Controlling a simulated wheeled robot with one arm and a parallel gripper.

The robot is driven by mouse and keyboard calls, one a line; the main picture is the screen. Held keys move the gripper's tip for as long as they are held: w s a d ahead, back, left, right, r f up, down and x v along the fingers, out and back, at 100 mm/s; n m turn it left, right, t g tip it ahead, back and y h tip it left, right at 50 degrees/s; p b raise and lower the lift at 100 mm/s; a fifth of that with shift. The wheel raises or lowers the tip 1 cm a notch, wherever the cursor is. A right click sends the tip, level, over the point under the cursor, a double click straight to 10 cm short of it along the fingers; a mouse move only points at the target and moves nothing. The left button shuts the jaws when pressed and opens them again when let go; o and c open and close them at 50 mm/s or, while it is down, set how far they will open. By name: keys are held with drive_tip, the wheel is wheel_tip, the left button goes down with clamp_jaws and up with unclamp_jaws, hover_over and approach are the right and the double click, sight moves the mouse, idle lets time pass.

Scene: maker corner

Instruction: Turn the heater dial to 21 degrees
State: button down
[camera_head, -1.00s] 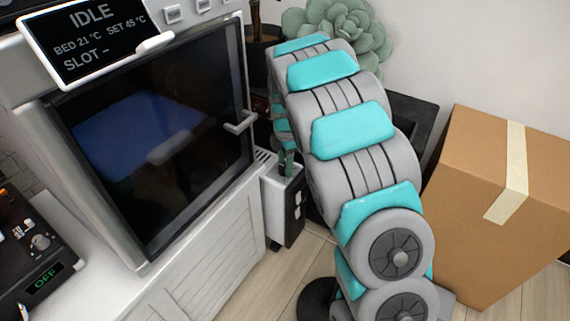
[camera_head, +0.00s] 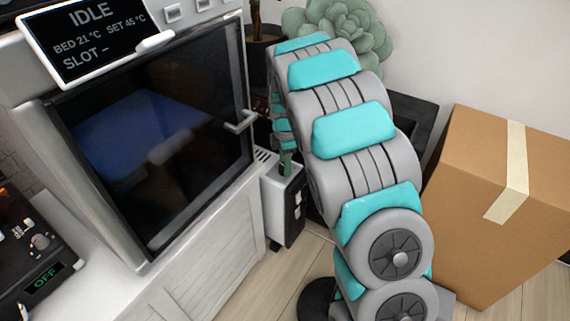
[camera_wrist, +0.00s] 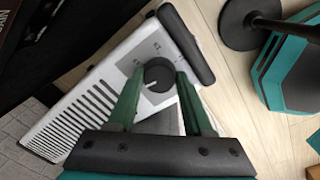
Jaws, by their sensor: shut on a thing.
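The white heater (camera_wrist: 98,100) with its slotted top fills the middle of the wrist view. It also shows in the head view (camera_head: 275,205), beside the white cabinet. Its dark round dial (camera_wrist: 159,70) carries a short pale pointer line, aimed to the lower left in the wrist view. The marks around the dial are too small to read. My gripper (camera_wrist: 160,76) has its two green fingers on either side of the dial and is shut on it. In the head view my gripper (camera_head: 286,164) reaches down to the heater's top, and the dial is hidden there.
The printer (camera_head: 150,140), with a glass door and handle, stands left of the heater. A cardboard box (camera_head: 480,210) stands on the right. A plant (camera_head: 345,28) is behind my arm. The wooden floor (camera_wrist: 235,95) is partly clear.

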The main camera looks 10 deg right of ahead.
drive_tip(key=m, duration=0.7)
drive_tip(key=shift+a, duration=0.1)
drive_tip(key=m, duration=0.3)
drive_tip(key=shift+m, duration=0.4)
drive_tip(key=m, duration=0.3)
drive_tip(key=shift+w+m+h, duration=0.1)
drive_tip(key=shift+m+h, duration=0.2)
drive_tip(key=m, duration=0.3)
drive_tip(key=shift+m+g, duration=0.3)
drive_tip(key=m, duration=0.3)
drive_tip(key=shift+m, duration=0.3)
drive_tip(key=m, duration=0.6)
drive_tip(key=shift+p, duration=0.3)
drive_tip(key=shift+c, duration=1.6)
unclamp_jaws()
